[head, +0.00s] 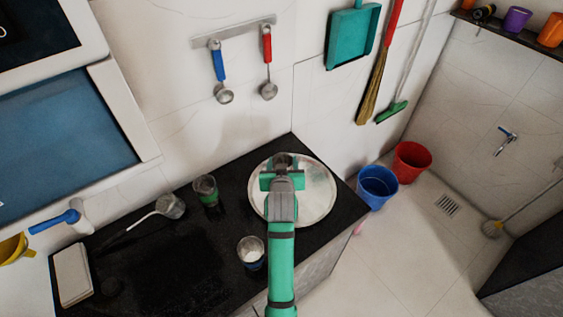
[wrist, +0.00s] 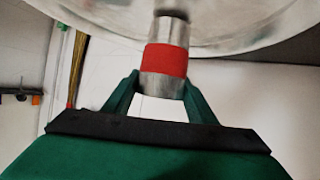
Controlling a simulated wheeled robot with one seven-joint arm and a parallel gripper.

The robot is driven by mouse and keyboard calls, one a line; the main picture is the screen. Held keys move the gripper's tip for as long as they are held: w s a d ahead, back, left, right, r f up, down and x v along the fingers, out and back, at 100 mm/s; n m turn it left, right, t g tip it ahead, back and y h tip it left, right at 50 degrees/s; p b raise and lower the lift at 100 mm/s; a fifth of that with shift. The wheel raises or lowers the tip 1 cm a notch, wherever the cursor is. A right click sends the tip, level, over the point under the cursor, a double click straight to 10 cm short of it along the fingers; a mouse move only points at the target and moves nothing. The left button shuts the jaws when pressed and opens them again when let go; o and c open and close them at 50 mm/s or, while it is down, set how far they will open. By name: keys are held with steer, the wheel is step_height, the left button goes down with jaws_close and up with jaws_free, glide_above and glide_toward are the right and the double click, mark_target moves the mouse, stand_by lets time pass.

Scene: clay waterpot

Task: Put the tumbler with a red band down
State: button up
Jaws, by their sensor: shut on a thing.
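The tumbler with a red band (wrist: 165,60) is a plain metal cylinder, held between the two green fingers of my gripper (wrist: 160,95) in the wrist view. In the head view my gripper (head: 282,180) is over the round steel tray (head: 318,205) on the black counter. It hides most of the tumbler; only a dark metal end (head: 283,159) shows beyond the fingers. The tray also fills the top of the wrist view (wrist: 240,25), close to the tumbler's far end. I cannot tell whether the tumbler touches the tray.
A tumbler with a green band (head: 207,191) and a tumbler with a blue band (head: 251,253) stand left of the tray. A ladle (head: 168,207) lies further left. A blue bucket (head: 377,187) and red bucket (head: 411,161) stand beyond the counter (head: 165,265). The tray's right side is clear.

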steer(key=shift+f, duration=0.15)
steer(key=o, duration=1.1)
steer(key=v, duration=1.2)
